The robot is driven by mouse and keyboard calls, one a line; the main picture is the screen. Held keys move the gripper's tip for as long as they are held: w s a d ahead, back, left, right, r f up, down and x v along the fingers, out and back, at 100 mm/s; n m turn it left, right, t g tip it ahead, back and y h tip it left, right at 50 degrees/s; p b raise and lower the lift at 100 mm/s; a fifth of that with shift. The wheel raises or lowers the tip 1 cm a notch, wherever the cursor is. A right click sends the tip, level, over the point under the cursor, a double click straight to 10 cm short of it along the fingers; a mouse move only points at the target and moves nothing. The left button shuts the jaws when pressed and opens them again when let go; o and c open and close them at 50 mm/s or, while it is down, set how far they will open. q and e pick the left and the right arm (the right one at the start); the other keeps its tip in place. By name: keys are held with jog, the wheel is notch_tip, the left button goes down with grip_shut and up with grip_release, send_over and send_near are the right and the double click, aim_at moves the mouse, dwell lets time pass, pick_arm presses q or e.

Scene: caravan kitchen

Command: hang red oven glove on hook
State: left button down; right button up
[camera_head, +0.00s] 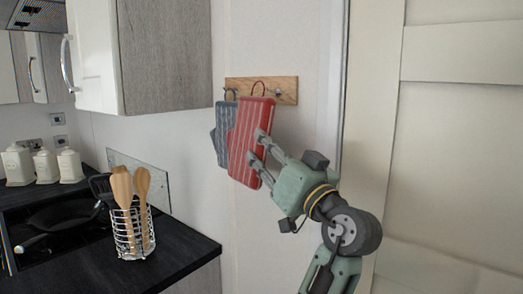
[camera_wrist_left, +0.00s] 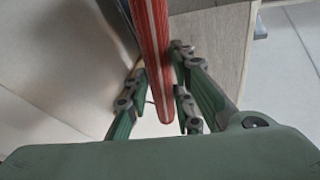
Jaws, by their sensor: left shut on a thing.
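The red oven glove (camera_head: 246,140) hangs tilted in front of the wall, with its red loop (camera_head: 257,87) at the top. The loop overlaps the wooden hook board (camera_head: 289,84), left of the bare right hook (camera_head: 278,92); I cannot tell whether they touch. My left gripper (camera_head: 257,146) is shut on the glove's lower right part. In the left wrist view, the glove (camera_wrist_left: 155,45) stands edge-on between the fingers (camera_wrist_left: 157,105). A grey glove (camera_head: 220,135) hangs on the left side of the board, partly hidden behind the red one. My right gripper is out of view.
A wall cabinet (camera_head: 165,55) stands out left of the board. Below it, a dark worktop (camera_head: 180,250) carries a wire utensil holder (camera_head: 130,235), a black pan (camera_head: 60,215) and white canisters (camera_head: 45,165). A pale door (camera_head: 460,150) is at right.

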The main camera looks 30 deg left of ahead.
pick_arm(q)
jog(key=w, duration=0.1)
jog(key=w+f+b, duration=0.1)
jog(key=w, duration=0.2)
jog(key=shift+w+d+f+b, duration=0.2)
jog(key=shift+w+f+b, duration=0.1)
jog(key=shift+w+f, duration=0.05)
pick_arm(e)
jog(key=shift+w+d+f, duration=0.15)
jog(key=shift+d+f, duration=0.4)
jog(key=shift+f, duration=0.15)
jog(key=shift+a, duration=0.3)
